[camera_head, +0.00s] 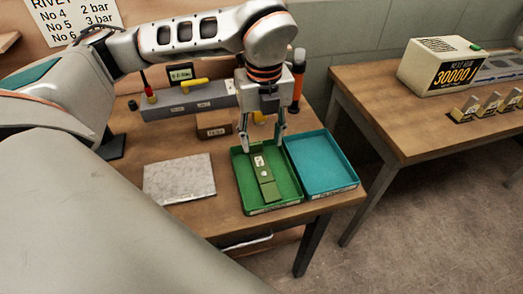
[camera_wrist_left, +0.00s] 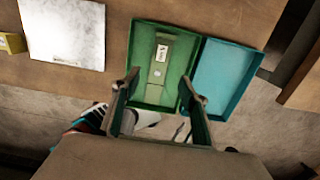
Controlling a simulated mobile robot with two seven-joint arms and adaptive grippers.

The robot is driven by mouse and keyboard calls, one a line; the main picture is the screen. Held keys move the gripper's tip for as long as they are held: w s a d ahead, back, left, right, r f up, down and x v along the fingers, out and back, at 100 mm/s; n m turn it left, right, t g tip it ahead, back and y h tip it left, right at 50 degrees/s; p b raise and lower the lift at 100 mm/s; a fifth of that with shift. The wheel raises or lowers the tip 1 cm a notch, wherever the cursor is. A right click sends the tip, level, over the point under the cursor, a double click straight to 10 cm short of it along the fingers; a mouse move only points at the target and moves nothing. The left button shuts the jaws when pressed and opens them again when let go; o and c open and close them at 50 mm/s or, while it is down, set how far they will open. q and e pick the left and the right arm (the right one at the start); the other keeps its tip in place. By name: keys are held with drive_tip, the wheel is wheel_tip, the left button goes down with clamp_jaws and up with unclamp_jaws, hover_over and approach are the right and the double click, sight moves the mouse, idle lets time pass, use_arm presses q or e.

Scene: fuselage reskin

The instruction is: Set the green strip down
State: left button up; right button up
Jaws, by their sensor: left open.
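The green strip (camera_head: 267,186) lies flat inside the green tray (camera_head: 289,196), with a small white label near one end. In the left wrist view the strip (camera_wrist_left: 157,64) lies in the green tray (camera_wrist_left: 145,27), apart from the fingers. My left gripper (camera_head: 264,146) is above the far end of the green tray, open and empty. In the left wrist view its two fingers (camera_wrist_left: 160,95) are spread wide with nothing between them. My right gripper is in neither view.
A teal tray (camera_head: 345,180) stands right beside the green tray. A grey metal sheet (camera_head: 180,180) lies to the left. A grey tool rack (camera_head: 185,104) and a small brown box (camera_head: 213,124) stand behind. A second table (camera_head: 390,105) holds a cream box (camera_head: 440,66).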

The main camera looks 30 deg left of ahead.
use_arm(q)
wheel_tip(320, 180, up, 4)
drive_tip(key=shift+s+d+f, duration=0.1)
drive_tip(key=shift+f, duration=0.1)
drive_tip(key=shift+s, duration=0.1)
idle(0.5)
